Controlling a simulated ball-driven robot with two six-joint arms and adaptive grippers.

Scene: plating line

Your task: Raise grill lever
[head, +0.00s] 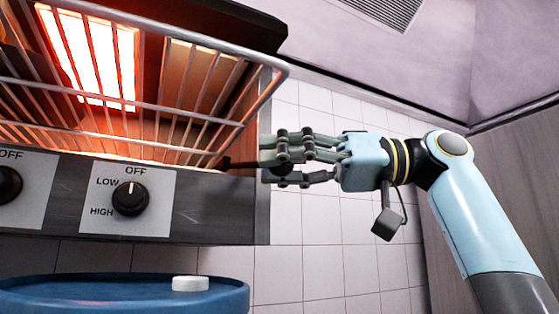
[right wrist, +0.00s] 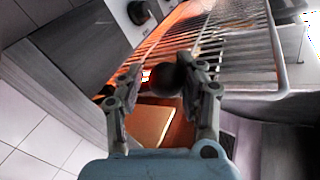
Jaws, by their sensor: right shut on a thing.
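The grill (head: 210,210) fills the left of the head view, with its wire rack (head: 200,115) over a glowing interior. The grill lever shows in the right wrist view as a black ball knob (right wrist: 167,78) between the two fingers. My left gripper is in neither view.
A control dial (head: 130,198) on the grill front points to OFF. A second dial (head: 8,184) is cut off at the left. A blue tray (head: 60,290) with a small white disc (head: 190,284) lies below. The tiled wall (head: 325,225) right of the grill is clear.

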